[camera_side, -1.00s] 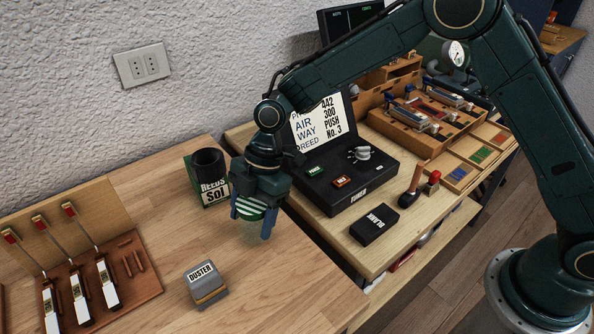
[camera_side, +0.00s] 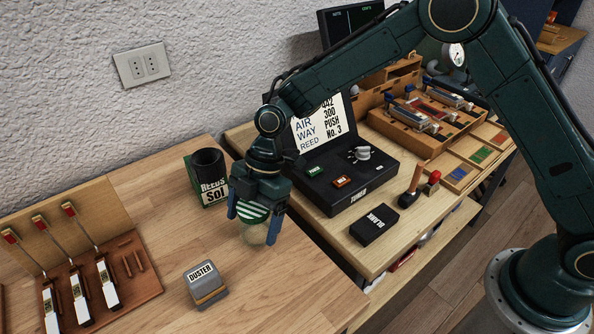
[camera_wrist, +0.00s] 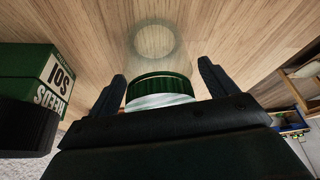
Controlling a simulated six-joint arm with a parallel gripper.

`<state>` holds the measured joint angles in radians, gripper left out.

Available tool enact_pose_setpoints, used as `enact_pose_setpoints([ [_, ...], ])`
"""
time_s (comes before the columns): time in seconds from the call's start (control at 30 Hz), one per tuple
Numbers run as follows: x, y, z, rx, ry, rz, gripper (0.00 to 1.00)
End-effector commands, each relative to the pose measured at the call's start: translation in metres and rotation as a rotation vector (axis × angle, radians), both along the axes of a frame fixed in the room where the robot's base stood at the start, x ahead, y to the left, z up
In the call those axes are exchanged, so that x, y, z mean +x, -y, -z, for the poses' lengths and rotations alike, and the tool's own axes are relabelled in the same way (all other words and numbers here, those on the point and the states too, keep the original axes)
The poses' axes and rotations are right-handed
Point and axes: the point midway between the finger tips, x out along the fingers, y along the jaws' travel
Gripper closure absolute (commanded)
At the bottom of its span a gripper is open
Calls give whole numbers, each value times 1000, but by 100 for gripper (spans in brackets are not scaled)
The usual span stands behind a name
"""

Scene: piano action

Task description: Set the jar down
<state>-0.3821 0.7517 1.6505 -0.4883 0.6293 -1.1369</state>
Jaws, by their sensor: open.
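The jar (camera_side: 256,233) is clear, with a green-and-white striped lid. It stands upright on the wooden bench top, near the bench's right edge. In the wrist view the jar (camera_wrist: 158,88) shows its green ribbed lid rim, and the wood is seen through its glass. My gripper (camera_side: 252,224) is directly above the jar with its fingers on either side of the lid. It is open. The wrist view shows my gripper (camera_wrist: 162,90) with a gap between each finger and the lid.
A Reeds Sol box (camera_side: 215,192) with a black cup (camera_side: 208,163) stands behind the jar. A Duster block (camera_side: 205,284) is in front. A wooden rack with levers (camera_side: 78,265) is at left. The black tuner case (camera_side: 350,198) sits right. Bench space left of the jar is clear.

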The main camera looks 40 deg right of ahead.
Motion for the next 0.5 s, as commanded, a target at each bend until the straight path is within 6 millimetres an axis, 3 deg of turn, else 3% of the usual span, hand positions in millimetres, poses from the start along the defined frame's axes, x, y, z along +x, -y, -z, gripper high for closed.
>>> enact_pose_setpoints([
  [0.27,2,5,-16,3,3,2,15],
  [0.5,6,17,-47,3,4,1,15],
])
